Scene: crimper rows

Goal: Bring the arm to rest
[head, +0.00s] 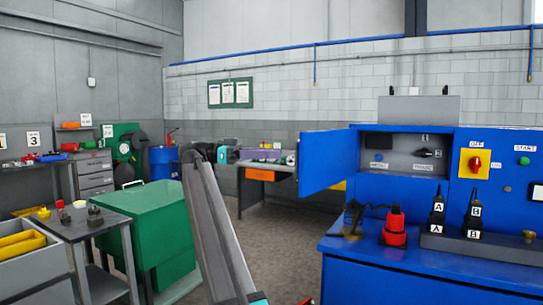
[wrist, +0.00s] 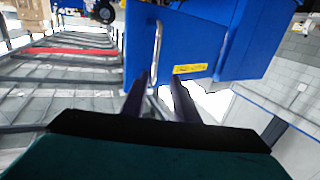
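My arm rises from the bottom middle of the head view and bends right at its top, with my gripper (head: 262,155) pointing right toward the open blue cabinet door (head: 327,161). In the wrist view my gripper (wrist: 158,80) has its two dark fingers apart, with nothing held between them. A blue panel with a pale upright handle (wrist: 157,45) and a yellow label (wrist: 190,69) lies beyond the fingertips. The handle lines up with the gap, but I see no contact. How far the fingertips are from the panel is hard to tell.
The blue control bench (head: 430,262) fills the right, with a red tool (head: 394,228) and black handsets A (head: 437,212) and B (head: 473,217) on it. A green bin (head: 150,232) and a grey cart (head: 85,226) stand left. Open floor shows in the middle.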

